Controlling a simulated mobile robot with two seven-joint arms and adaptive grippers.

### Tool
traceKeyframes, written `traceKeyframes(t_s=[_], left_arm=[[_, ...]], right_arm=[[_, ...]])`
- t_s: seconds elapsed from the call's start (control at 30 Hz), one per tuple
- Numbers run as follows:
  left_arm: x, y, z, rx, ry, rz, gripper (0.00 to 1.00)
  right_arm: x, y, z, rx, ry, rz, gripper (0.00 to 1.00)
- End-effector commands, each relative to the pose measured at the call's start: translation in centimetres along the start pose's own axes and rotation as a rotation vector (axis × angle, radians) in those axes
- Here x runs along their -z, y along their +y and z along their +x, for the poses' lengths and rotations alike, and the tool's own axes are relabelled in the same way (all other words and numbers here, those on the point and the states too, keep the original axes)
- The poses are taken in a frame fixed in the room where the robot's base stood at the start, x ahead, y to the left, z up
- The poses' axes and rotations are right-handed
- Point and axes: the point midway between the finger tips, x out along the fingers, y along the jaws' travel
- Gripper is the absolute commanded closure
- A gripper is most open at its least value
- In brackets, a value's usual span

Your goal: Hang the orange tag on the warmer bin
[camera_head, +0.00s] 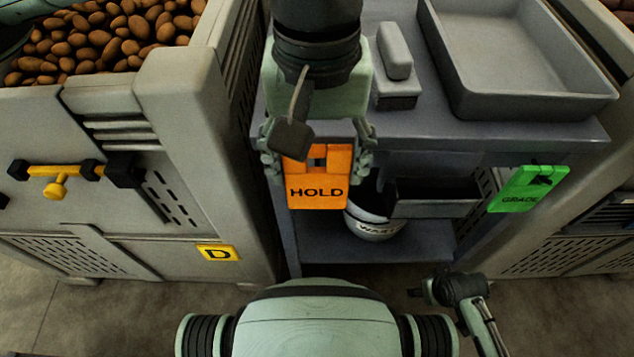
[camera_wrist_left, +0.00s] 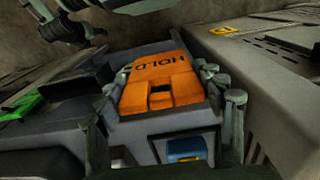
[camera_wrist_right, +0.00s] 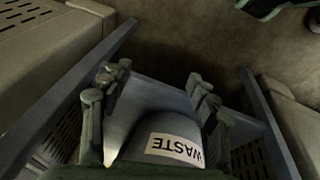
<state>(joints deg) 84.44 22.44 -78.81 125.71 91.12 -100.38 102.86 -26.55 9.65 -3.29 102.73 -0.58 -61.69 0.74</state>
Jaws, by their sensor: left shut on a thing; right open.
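The orange tag marked HOLD (camera_head: 318,194) is upright in my left gripper (camera_head: 318,152), in front of the bench. It also shows in the left wrist view (camera_wrist_left: 160,80), between the fingers of that gripper (camera_wrist_left: 172,98). The left potato bin (camera_head: 185,120), with a yellow D label (camera_head: 218,253), stands left of the tag and apart from it. Another bin (camera_head: 590,256) shows partly at the right edge. No temperature reading is legible, so I cannot tell which is warmer. My right gripper (camera_wrist_right: 160,92) is open and empty in the right wrist view, with the white WASTE bucket (camera_wrist_right: 165,135) beyond its fingers.
The bench (camera_head: 520,135) carries a grey tray (camera_head: 515,60) and a small grey block (camera_head: 394,65). A green GRADE tag (camera_head: 528,190) hangs at its right end. A yellow bar with black ends (camera_head: 65,171) is on the left bin's front. Floor is open at lower left.

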Motion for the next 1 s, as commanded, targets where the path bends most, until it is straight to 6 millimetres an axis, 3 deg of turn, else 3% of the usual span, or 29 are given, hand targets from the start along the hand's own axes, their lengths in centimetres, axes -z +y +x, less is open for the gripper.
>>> traceKeyframes(t_s=[0.1, 0.3, 0.47, 0.67, 0.8, 1.0], left_arm=[[-0.1, 0.0, 3.5, 0.001, -0.004, 0.000, 0.60], [0.0, 0.0, 7.0, 0.000, -0.001, -0.001, 0.60], [0.4, 0.0, 7.8, 0.000, 0.001, -0.002, 0.60], [3.4, 0.0, 7.5, 0.000, -0.001, -0.003, 0.60], [3.8, 0.0, 8.1, -0.001, -0.002, -0.001, 0.60], [4.1, 0.0, 8.5, -0.001, 0.001, 0.000, 0.60]], right_arm=[[0.2, 0.1, -0.6, -0.005, 0.002, -0.001, 0.40], [0.6, 0.3, -1.6, -0.011, 0.005, -0.003, 0.40], [0.7, 0.4, -1.9, -0.012, 0.005, -0.003, 0.40], [0.5, 0.3, -1.8, -0.010, 0.001, -0.003, 0.40], [-1.0, 0.0, 0.9, -0.003, -0.018, -0.009, 0.40], [-1.7, -0.2, 1.9, 0.000, -0.021, -0.011, 0.40]])
